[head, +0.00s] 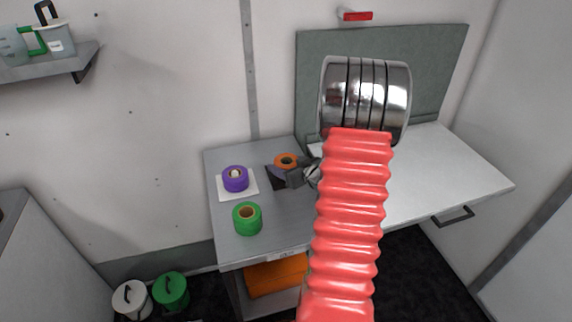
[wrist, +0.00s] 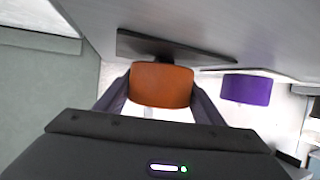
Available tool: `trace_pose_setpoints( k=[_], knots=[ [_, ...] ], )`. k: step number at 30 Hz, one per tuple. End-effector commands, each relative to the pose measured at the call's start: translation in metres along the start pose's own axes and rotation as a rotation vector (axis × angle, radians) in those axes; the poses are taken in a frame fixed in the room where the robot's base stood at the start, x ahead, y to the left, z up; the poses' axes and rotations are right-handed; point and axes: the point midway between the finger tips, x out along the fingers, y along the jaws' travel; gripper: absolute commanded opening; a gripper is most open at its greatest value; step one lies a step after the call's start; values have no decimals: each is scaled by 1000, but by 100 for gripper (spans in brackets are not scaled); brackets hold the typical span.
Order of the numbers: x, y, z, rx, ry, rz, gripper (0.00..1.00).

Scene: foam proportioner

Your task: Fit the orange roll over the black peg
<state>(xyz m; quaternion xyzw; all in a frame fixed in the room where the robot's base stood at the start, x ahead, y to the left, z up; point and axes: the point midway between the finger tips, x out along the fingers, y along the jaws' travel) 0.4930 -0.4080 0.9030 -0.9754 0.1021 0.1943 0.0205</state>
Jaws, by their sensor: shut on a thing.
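The orange roll (head: 286,160) is at the back of the grey worktop, held in my gripper (head: 289,174). In the wrist view the orange roll (wrist: 160,85) sits between the two dark fingers, which are shut on its sides. A dark flat plate (wrist: 190,52) lies beyond the roll in the wrist view; its dark edge (head: 272,180) shows beside my gripper in the head view. The black peg itself is not seen; the roll and gripper may hide it. I cannot tell whether the roll is around it or touches the plate.
A purple roll (head: 235,180) sits on a white square plate (head: 224,193), around a pale peg, left of my gripper. A green roll (head: 247,219) stands nearer the front edge. My red arm hides part of the worktop. The white surface (head: 445,170) at right looks clear.

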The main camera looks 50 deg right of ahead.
Motion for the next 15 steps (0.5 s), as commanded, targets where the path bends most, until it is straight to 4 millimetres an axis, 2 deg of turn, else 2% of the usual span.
trace_pose_setpoints(
  k=[15],
  knots=[
    [3,0,7,0,0,0,38]
  ],
)
